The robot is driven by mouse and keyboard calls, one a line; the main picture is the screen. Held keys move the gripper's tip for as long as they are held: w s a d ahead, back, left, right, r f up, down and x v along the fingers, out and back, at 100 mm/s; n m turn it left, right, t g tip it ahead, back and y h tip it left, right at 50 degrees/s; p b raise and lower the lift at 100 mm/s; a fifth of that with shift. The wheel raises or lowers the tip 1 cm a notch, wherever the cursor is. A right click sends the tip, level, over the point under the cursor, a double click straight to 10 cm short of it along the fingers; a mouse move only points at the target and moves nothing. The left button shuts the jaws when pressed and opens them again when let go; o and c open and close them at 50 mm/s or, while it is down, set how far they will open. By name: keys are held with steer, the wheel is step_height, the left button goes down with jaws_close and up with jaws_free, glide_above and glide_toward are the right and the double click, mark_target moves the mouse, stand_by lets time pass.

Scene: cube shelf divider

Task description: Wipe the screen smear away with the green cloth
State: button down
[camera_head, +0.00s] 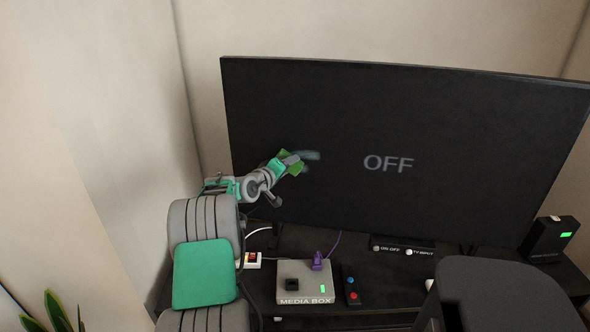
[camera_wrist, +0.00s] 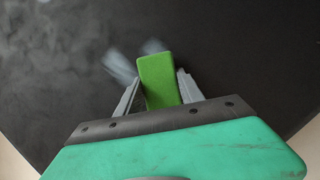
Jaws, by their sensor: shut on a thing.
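The TV screen (camera_head: 450,140) is dark and reads OFF. A pale grey-blue smear (camera_head: 310,155) shows on its left part, just right of my gripper. In the wrist view the smear (camera_wrist: 120,68) shows as pale streaks beside and beyond the cloth. My gripper (camera_head: 287,163) is shut on the green cloth (camera_head: 294,166) at the left part of the screen. In the wrist view the green cloth (camera_wrist: 157,78) stands between my two fingers. It is at or very close to the screen; I cannot tell if it touches. Part of the smear may be hidden behind it.
Below the screen stand a grey media box (camera_head: 305,282) with a purple plug (camera_head: 318,261), a dark remote (camera_head: 351,286) and a white power switch (camera_head: 251,260). A black box with a green light (camera_head: 549,240) stands at right. A dark chair-like shape (camera_head: 510,295) fills the lower right.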

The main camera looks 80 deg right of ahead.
steer(key=shift+w, duration=0.85)
steer(key=shift+w+r+p, duration=0.1)
steer(key=shift+r+p, duration=0.3)
steer(key=shift+r, duration=0.75)
steer(key=shift+s+f, duration=0.2)
steer(key=shift+s, duration=6)
steer(key=shift+s+d+r, duration=0.15)
steer(key=shift+s, duration=1.45)
steer(key=shift+s+a, duration=0.15)
steer(key=shift+a, duration=0.4)
glide_toward(334, 161)
steer(key=shift+s+a+f, duration=0.85)
steer(key=shift+s+a, duration=0.1)
steer(key=shift+s, duration=0.05)
